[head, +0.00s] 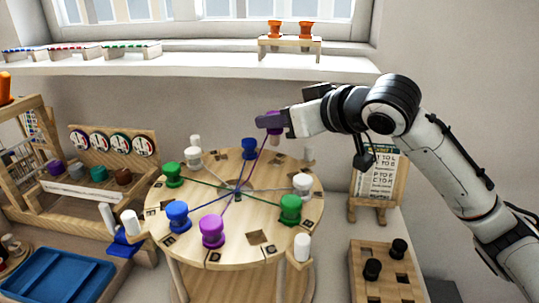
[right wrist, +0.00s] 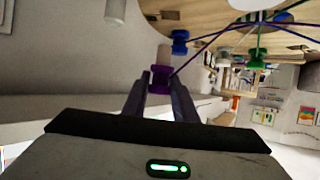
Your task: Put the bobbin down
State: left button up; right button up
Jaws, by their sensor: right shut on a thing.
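My right gripper (head: 272,122) is shut on a purple bobbin (right wrist: 160,78) at the far right edge of the round wooden board (head: 205,258). A pale peg shows just below the bobbin in the head view; I cannot tell whether the bobbin touches it. The fingers partly hide the bobbin there. A purple thread runs from it to the board's middle. Another purple bobbin (head: 213,230) stands at the near side. Blue (head: 178,216), green (head: 290,208) and white (head: 302,184) bobbins stand around the board, joined by threads. My left gripper is not in view.
White pegs (head: 302,246) stand around the board's rim. A wooden block with black bobbins (head: 372,269) lies at the right, an easel card (head: 378,175) behind it. A blue tray (head: 65,283) is at the front left. A window shelf (head: 200,66) runs behind.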

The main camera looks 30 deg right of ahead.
jog(key=f, duration=0.2)
jog(key=shift+s+f, duration=0.2)
jog(key=shift+f, duration=0.1)
notch_tip(320, 180, down, 4)
jog(key=shift+f+b, duration=0.1)
jog(key=shift+b, duration=0.35)
jog(key=shift+w+f, duration=0.1)
jog(key=o, duration=1)
jog(key=shift+f, duration=0.1)
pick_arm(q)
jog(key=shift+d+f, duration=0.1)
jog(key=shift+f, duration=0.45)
pick_arm(e)
jog(key=shift+o, duration=0.2)
